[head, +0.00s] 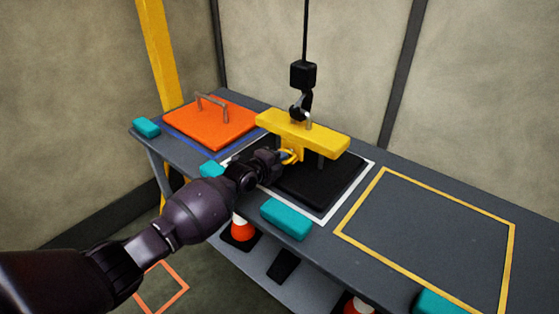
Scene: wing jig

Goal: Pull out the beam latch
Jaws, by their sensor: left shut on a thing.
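The yellow beam (303,133) hangs level under a black hook (302,103) on a cable, above a black panel in a white-outlined square. The beam latch (290,156) is a small yellow ring-like handle on the beam's near side. My left gripper (282,158) reaches in from the left and is shut on the latch; the fingers are small and partly hidden against the dark panel. My right gripper is not in view.
An orange panel (211,125) with a grey handle lies at the table's far left. Teal blocks (286,219) sit along the table's near edge. A yellow-outlined area (430,238) on the right is empty. Orange cones (242,228) stand on the shelf below.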

